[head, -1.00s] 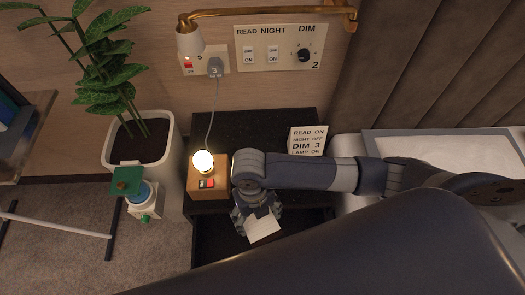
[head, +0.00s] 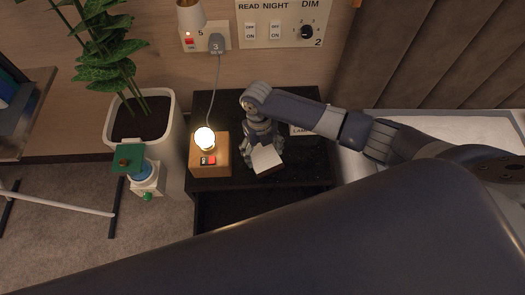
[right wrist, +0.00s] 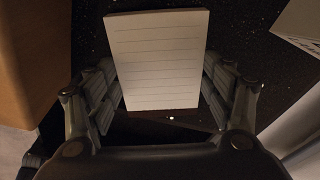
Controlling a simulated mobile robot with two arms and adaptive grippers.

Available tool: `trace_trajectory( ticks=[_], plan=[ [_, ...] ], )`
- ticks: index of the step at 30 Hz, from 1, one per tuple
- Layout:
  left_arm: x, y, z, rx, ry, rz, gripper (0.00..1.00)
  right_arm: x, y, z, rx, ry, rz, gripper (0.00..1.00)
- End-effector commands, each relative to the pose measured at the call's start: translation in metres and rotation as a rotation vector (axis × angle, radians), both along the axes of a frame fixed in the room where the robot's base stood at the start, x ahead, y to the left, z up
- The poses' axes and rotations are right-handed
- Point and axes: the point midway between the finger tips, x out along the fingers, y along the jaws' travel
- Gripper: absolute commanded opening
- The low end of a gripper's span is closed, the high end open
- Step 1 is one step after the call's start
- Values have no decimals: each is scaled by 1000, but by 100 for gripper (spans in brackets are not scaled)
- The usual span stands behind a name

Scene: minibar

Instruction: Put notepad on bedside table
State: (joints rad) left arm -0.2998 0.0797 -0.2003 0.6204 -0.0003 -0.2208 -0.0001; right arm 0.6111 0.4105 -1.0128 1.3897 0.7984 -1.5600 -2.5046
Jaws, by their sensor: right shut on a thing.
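The notepad (head: 266,159) is a small white lined pad. It also shows in the right wrist view (right wrist: 155,60), between the fingers of my right gripper (head: 259,150). My right gripper is shut on it. The black bedside table (head: 300,165) lies under the gripper and pad, with its speckled top showing around them. I cannot tell whether the pad touches the top. My left gripper is not in view.
A wooden block lamp (head: 212,158) with a lit bulb stands on the table, left of the pad. A white sign card (head: 298,131) is partly hidden behind my right arm. A potted plant (head: 143,122) stands left of the table. The table's front right is clear.

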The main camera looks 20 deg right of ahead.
Motion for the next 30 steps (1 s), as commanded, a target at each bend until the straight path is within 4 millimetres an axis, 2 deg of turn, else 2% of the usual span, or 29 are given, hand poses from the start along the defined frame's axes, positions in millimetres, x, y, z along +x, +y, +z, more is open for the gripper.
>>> trace_trajectory(
  ticks=[13,14,16,30],
  plan=[
    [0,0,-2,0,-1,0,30,1,0,-10,0,-4,0,49],
    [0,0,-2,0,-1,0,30,1,0,-9,0,-4,0,79],
    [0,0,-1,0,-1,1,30,1,0,-9,0,-4,0,95],
    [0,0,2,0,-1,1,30,1,0,-4,0,-4,0,95]
  ],
)
